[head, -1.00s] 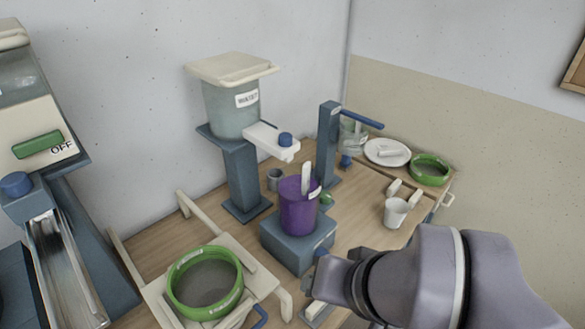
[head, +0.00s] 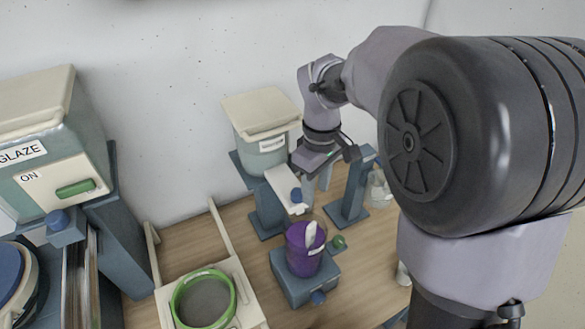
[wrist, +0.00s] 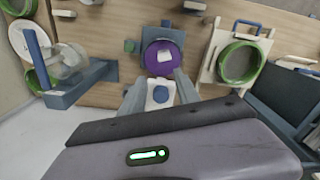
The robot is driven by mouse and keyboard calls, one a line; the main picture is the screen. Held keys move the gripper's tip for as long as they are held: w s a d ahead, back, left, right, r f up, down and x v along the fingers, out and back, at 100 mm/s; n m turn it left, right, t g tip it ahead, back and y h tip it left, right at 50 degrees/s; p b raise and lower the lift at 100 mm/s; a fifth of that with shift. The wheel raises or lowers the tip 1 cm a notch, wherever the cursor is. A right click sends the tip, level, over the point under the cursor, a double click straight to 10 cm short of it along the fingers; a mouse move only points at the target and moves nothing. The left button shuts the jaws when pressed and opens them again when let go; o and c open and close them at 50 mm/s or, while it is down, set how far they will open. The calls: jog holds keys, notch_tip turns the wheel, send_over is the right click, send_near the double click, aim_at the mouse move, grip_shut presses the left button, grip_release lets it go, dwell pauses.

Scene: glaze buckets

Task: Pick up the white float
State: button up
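No thing is plainly marked as the white float. A white upright piece (head: 310,235) stands in the purple bucket (head: 303,258), its top above the rim. In the wrist view a white piece (wrist: 166,56) shows inside the purple bucket (wrist: 150,66); I cannot tell if this piece is the float. My gripper (head: 318,188) points down beside the dispenser's white arm (head: 283,186), behind the bucket in the head view. In the wrist view its fingers (wrist: 158,84) are apart, either side of the blue knob (wrist: 160,94) in the picture. I see nothing held.
The purple bucket stands on a blue block (head: 305,285). The lidded dispenser (head: 262,145) is close to my gripper. A blue post (head: 350,195) stands to its right. A green-rimmed sieve (head: 203,299) is at the front left. A white plate (wrist: 18,40) shows in the wrist view.

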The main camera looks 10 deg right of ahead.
aim_at(311, 225)
jog(key=f+b, duration=0.1)
jog(key=f, duration=0.3)
jog(key=f+b, duration=0.1)
jog(key=f, duration=0.3)
jog(key=s+f+b, duration=0.1)
jog(key=f, duration=0.3)
jog(key=shift+a+f+b, duration=0.1)
jog(key=shift+a+b, duration=0.3)
notch_tip(311, 225, down, 6)
jog(key=shift+r+b, duration=0.25)
jog(key=shift+b, duration=0.55)
jog(key=shift+s+r, duration=0.1)
jog(key=shift+c, duration=0.5)
grip_shut()
